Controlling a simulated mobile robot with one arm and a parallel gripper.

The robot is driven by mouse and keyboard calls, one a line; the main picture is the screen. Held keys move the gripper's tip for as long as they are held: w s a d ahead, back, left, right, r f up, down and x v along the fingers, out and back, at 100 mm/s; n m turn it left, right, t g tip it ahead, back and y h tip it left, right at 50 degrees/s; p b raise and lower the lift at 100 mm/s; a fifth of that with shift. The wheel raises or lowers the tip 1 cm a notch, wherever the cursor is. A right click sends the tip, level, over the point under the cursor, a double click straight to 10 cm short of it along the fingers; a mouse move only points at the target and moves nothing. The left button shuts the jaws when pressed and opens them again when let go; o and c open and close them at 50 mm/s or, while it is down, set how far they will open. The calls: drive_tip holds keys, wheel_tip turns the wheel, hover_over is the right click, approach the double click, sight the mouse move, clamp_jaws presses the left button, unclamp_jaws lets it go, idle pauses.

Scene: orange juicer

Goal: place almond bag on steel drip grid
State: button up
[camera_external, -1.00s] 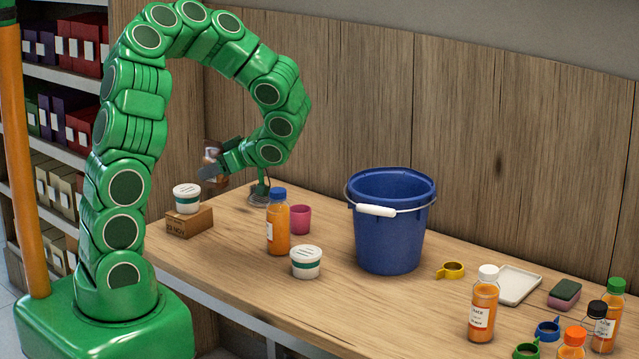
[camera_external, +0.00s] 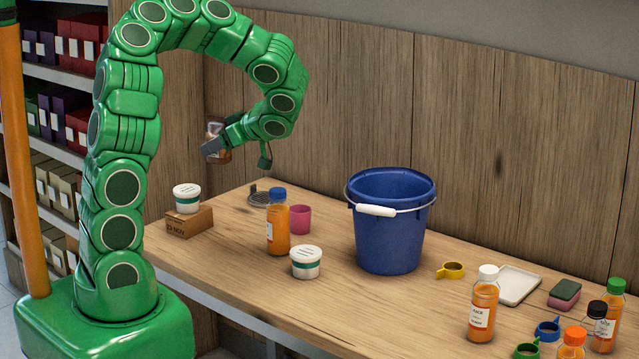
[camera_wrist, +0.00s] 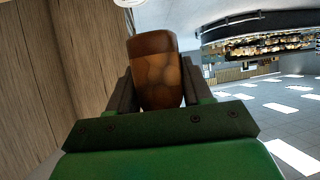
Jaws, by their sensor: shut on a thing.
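The almond bag (camera_external: 217,128) is brown with a pale label and is held in the air, above the far left part of the table. In the wrist view the almond bag (camera_wrist: 156,72) stands between both fingers. My gripper (camera_external: 211,147) is shut on it; the fingers (camera_wrist: 157,88) press its two sides. The steel drip grid (camera_external: 259,199) is a small grey round piece on the tabletop, below and right of my gripper. An orange bottle with a blue cap partly hides it. A small dark upright part shows at its back left edge.
Near the grid stand the blue-capped bottle (camera_external: 278,225), a pink cup (camera_external: 299,219) and a white tub (camera_external: 187,199) on a cardboard box (camera_external: 190,222). Another tub (camera_external: 306,262) and a blue bucket (camera_external: 392,230) are to the right. A wooden wall (camera_external: 330,110) rises behind.

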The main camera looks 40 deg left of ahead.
drive_tip(key=w+a+m+t, duration=0.1)
drive_tip(key=w+a, duration=0.3)
drive_tip(key=w, duration=0.3)
drive_tip(key=w+a+m+t, duration=0.1)
drive_tip(key=w+a, duration=0.2)
drive_tip(key=w, duration=0.4)
approach(254, 187)
drive_tip(key=s+a+r, duration=0.3)
drive_tip(key=r, duration=0.1)
drive_tip(key=shift+w+a+f+t, duration=0.15)
drive_tip(key=shift+w+a+f, duration=0.15)
drive_tip(key=shift+w+f, duration=0.3)
drive_tip(key=shift+w+a+f+t, duration=0.15)
drive_tip(key=shift+w+a+f, duration=0.25)
drive_tip(key=shift+f, duration=0.35)
drive_tip(key=shift+w+f, duration=0.1)
drive_tip(key=shift+w+f, duration=0.15)
drive_tip(key=shift+f, duration=1.65)
